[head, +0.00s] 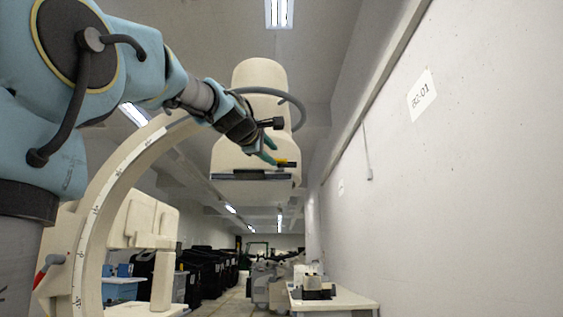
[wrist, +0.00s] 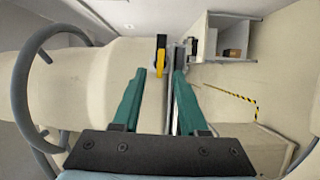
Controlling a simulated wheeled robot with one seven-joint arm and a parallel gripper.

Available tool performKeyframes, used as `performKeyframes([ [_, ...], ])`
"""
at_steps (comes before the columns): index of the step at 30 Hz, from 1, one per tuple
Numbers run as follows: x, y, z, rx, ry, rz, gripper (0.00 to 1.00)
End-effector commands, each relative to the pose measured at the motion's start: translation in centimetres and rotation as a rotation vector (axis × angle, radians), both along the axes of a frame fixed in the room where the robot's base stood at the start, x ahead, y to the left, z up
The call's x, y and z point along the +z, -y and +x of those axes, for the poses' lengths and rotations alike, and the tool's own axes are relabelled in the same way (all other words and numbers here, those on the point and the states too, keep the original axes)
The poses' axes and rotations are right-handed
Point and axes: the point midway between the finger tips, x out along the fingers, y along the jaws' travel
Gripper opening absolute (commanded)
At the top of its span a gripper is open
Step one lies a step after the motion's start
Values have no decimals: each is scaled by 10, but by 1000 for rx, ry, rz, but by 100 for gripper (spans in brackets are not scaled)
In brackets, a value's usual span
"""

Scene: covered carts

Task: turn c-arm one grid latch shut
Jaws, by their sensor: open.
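The c-arm's cream detector housing (head: 250,135) hangs at the upper end of the curved arm in the head view. A dark grid plate (head: 250,177) runs along its bottom face. The grid latch (head: 287,162), yellow with a dark part, sits at the right side of that edge. In the wrist view the latch (wrist: 160,62) shows as a yellow lever with a black end, close beside the grid edge. My gripper (head: 270,152) is open, its teal fingers near the latch. In the wrist view my gripper (wrist: 159,76) has the latch just beyond and between its fingertips. No contact is visible.
The curved c-arm (head: 95,215) stands at left, and a grey cable (head: 298,105) loops near my wrist. A white wall (head: 460,180) is at right. A white table (head: 335,303) and black covered carts (head: 205,270) stand below and behind.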

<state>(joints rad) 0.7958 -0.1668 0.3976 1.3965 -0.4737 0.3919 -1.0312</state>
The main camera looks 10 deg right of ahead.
Motion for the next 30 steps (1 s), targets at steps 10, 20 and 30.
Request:
performKeyframes([
  [10, -1, 31, 48, 2, -1, 3, 42],
  [20, -1, 37, 57, 1, 0, 2, 42],
  [30, -1, 37, 57, 1, 1, 3, 18],
])
